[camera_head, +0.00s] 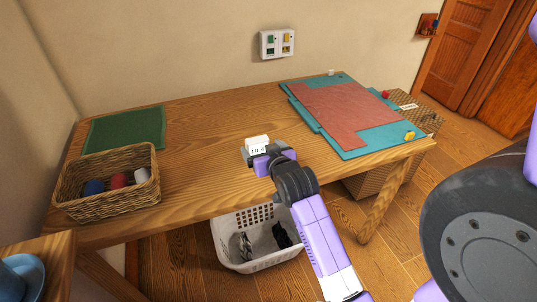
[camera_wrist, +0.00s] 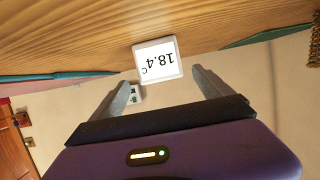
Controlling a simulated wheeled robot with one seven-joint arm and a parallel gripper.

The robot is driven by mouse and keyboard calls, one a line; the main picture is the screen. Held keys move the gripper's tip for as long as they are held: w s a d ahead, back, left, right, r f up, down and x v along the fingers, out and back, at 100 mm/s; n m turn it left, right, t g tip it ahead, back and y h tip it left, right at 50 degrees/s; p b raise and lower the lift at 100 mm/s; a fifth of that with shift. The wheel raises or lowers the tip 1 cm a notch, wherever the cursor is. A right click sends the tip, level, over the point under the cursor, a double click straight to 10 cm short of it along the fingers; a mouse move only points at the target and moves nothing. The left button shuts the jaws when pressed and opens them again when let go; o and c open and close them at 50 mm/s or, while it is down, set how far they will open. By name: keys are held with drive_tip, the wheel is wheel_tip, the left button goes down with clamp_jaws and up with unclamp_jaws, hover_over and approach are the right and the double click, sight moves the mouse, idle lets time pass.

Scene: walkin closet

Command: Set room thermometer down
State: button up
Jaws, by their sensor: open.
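The room thermometer (camera_head: 257,143) is a small white block on the wooden table (camera_head: 205,165), near the middle of its top. In the wrist view its white face (camera_wrist: 158,60) reads 18.4 °C and appears upside down, with its base against the wood. My gripper (camera_head: 262,160) is at the near side of the thermometer, low over the table. In the wrist view my gripper (camera_wrist: 165,82) has its two grey fingers spread apart, with the thermometer ahead between their tips. No finger visibly presses on it.
A wicker basket (camera_head: 105,200) with several yarn balls stands at the table's left, before a green mat (camera_head: 125,130). A teal mat (camera_head: 360,140) under a reddish sheet (camera_head: 340,112) covers the right. A white laundry basket (camera_head: 232,225) is below the front edge. Bare wood surrounds the thermometer.

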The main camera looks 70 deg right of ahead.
drive_tip(key=v, duration=0.6)
drive_tip(key=shift+s+a+r, duration=0.15)
drive_tip(key=shift+s+a, duration=0.05)
drive_tip(key=shift+a, duration=0.05)
drive_tip(key=s+a+f+n+t+y, duration=0.1)
drive_tip(key=a+f+n+t+y, duration=0.15)
drive_tip(key=a, duration=0.75)
drive_tip(key=s+a+f+n+t+y, duration=0.1)
drive_tip(key=s+a+f+n+y, duration=0.15)
drive_tip(key=a, duration=0.85)
drive_tip(key=s+a+r+n+t+y, duration=0.1)
drive_tip(key=s+a+r+n+y, duration=0.1)
drive_tip(key=s+a, duration=0.4)
drive_tip(key=s+a+r+n+t+y, duration=0.1)
drive_tip(key=s+a+r+n+y, duration=0.2)
drive_tip(key=s+a, duration=0.3)
drive_tip(key=shift+a+y, duration=0.4)
drive_tip(key=shift+a, duration=0.1)
drive_tip(key=shift+r, duration=0.1)
